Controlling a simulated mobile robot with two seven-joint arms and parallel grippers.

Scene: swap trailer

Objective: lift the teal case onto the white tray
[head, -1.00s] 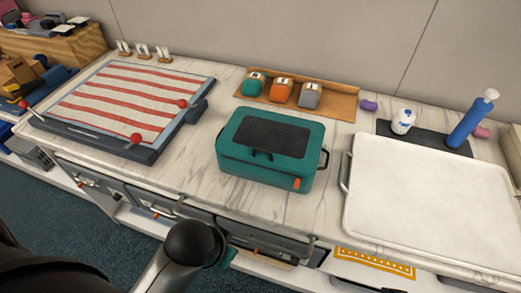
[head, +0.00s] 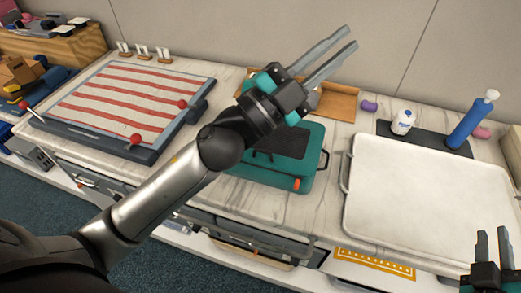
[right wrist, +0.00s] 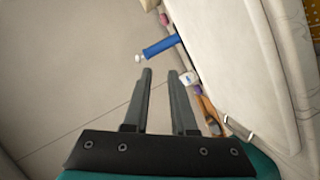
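The teal case (head: 291,171) sits on the marble counter with its dark top panel up, partly hidden behind my left arm. The white tray (head: 430,200) lies flat and empty on the counter to the right of the case. My left gripper (head: 334,47) is open and empty, raised above and behind the case with its fingers pointing up and right. My right gripper (head: 493,236) is at the lower right corner, over the front part of the tray. Its two fingers are apart and empty in the right wrist view (right wrist: 163,75).
A blue bottle (head: 466,125) and a white bottle (head: 403,122) stand on a dark mat behind the tray. A striped panel (head: 130,95) with red knobs lies at the left. A wooden board (head: 338,102) with blocks is behind the case, partly covered by my left gripper.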

